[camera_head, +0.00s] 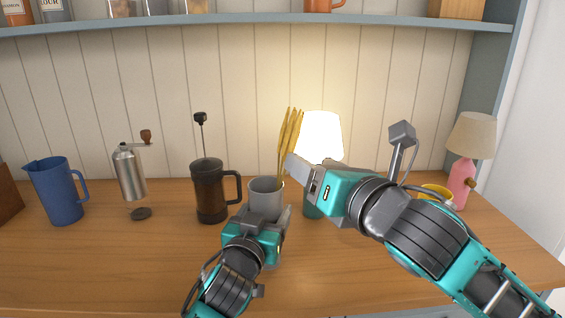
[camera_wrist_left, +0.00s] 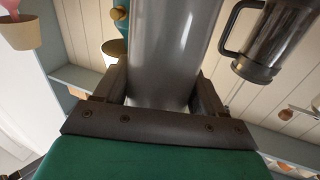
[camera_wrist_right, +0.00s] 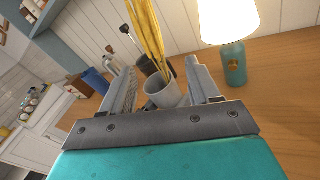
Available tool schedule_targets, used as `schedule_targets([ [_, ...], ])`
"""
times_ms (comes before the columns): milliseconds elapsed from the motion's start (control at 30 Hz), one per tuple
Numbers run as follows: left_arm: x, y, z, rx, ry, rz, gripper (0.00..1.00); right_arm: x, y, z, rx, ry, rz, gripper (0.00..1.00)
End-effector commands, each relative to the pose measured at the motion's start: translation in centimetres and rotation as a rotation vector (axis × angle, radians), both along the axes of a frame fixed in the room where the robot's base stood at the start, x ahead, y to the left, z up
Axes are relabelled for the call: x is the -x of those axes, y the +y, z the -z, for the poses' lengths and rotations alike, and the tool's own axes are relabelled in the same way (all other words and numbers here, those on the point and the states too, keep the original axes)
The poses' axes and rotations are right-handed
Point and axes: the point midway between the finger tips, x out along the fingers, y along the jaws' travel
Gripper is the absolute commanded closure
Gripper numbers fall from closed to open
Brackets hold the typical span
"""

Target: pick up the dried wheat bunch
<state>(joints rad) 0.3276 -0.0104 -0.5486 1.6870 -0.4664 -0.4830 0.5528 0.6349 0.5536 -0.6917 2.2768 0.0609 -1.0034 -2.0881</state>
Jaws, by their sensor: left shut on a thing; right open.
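The dried wheat bunch (camera_head: 290,140) is yellow and stands upright in a grey cup (camera_head: 265,193) on the wooden counter. My left gripper (camera_head: 268,212) is shut on the grey cup, which fills the space between its fingers in the left wrist view (camera_wrist_left: 165,60). My right gripper (camera_head: 290,165) is open beside the wheat stalks in the head view. In the right wrist view the wheat (camera_wrist_right: 147,35) rises between the open fingers, with the cup beyond. I cannot tell whether a finger touches the stalks.
A lit lamp with a teal base (camera_wrist_right: 235,65) stands close right of the cup. A dark French press (camera_head: 209,190), a metal grinder (camera_head: 130,172) and a blue pitcher (camera_head: 56,190) stand to the left. A pink lamp (camera_head: 463,182) and yellow cup (camera_head: 435,191) stand right.

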Motion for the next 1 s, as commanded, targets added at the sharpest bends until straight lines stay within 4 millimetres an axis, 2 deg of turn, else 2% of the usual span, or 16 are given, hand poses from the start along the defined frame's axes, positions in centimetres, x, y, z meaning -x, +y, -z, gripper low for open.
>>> schedule_targets([
  [100,0.0,0.0,0.1,-0.003,0.001,-0.001,0.68,1.2,0.4,-0.6,0.044,-0.07,-0.014,0.39],
  [167,0.0,0.0,0.1,-0.003,0.001,-0.001,0.68,1.0,0.7,-0.8,0.054,-0.086,-0.016,0.39],
  [500,0.0,0.0,0.1,-0.003,0.001,-0.001,0.68,-3.6,2.8,-0.9,0.055,-0.09,-0.016,0.39],
  [767,0.0,0.1,0.1,-0.003,0.001,-0.001,0.68,-5.2,3.4,-0.8,0.056,-0.088,-0.016,0.39],
  [1000,0.0,0.0,0.1,-0.003,0.001,-0.001,0.68,-8.3,4.3,-0.7,0.053,-0.086,-0.016,0.39],
])
